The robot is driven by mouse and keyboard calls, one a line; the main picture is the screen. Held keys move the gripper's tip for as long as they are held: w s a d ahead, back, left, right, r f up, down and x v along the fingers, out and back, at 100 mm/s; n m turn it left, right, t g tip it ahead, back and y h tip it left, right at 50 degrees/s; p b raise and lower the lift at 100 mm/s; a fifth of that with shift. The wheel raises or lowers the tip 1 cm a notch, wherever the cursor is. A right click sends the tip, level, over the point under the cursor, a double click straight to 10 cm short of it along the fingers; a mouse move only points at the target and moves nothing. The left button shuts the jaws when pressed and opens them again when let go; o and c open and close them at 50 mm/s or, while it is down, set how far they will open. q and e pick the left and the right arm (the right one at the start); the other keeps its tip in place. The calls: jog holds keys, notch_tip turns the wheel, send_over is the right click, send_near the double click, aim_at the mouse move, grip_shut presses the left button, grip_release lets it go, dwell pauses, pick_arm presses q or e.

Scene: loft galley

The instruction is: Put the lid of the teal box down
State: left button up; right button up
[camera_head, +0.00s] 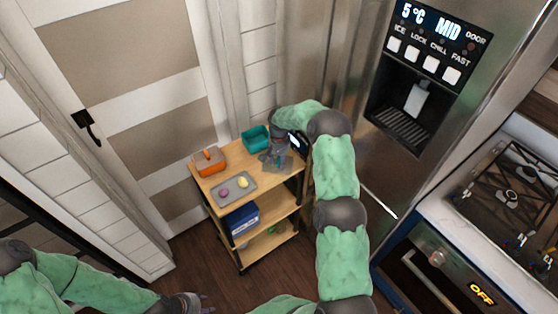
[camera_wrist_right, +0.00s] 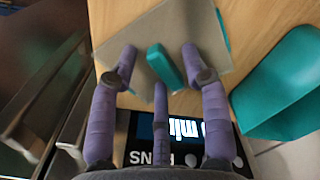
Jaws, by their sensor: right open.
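The teal box (camera_head: 256,138) stands open at the back of the wooden cart's top; its side also shows in the right wrist view (camera_wrist_right: 285,88). A grey flat lid (camera_wrist_right: 137,35) with an upright teal handle (camera_wrist_right: 165,66) appears to lie on the cart top beside the box, though any small gap beneath is hard to tell. My right gripper (camera_head: 277,158) is over it, its purple fingers (camera_wrist_right: 160,72) open and spread around the handle, apart from it. My left gripper (camera_head: 188,302) is low in the head view, away from the cart; its fingers are unclear.
An orange box (camera_head: 210,163) with a handled lid and a grey tray (camera_head: 229,193) holding small pink and yellow items share the cart top (camera_head: 262,184). A black device with a lit display (camera_wrist_right: 190,130) is close to my right fingers. A blue box (camera_head: 241,219) sits below. The fridge stands right.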

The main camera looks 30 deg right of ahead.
aim_at(279, 161)
jog(key=shift+r, duration=0.2)
notch_tip(279, 161, up, 12)
jog(key=p, duration=0.1)
jog(key=shift+p, duration=0.4)
jog(key=shift+f, duration=0.1)
